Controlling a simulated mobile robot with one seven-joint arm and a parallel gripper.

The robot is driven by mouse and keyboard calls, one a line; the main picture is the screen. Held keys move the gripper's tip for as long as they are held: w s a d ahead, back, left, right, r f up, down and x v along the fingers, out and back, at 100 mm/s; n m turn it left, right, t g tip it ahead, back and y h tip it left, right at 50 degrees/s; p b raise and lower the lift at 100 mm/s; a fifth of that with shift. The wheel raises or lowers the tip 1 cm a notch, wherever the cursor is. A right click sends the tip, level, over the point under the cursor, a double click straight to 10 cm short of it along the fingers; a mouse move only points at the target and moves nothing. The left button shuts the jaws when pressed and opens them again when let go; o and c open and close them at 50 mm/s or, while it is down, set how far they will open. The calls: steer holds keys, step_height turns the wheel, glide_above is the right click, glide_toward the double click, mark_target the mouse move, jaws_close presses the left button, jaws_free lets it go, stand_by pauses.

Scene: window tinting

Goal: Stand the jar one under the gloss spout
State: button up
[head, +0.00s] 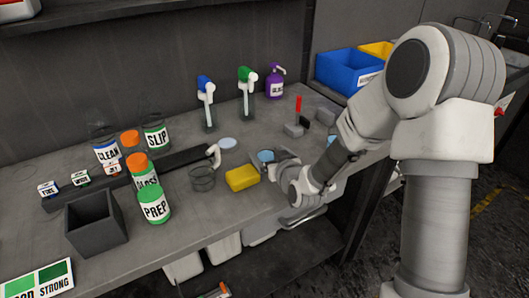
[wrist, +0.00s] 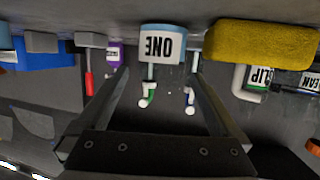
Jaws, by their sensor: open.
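Jar one (wrist: 162,46), a white-labelled jar with a light blue rim, shows upside down in the wrist view, just ahead of and between my fingertips. In the head view its blue top (head: 266,155) is partly hidden by my gripper (head: 279,164). My gripper (wrist: 160,68) is open; I cannot tell whether a finger touches the jar.
A yellow sponge-like block (head: 242,178) lies close left of the jar. A clear cup (head: 203,178), a white hooked spout (head: 213,153) and a pale blue disc (head: 228,143) are further left. A purple pump bottle (head: 275,85) stands behind. Grey blocks (head: 294,130) lie right.

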steer(key=shift+w, duration=0.1)
steer(key=shift+r, duration=0.1)
steer(key=c, duration=1.5)
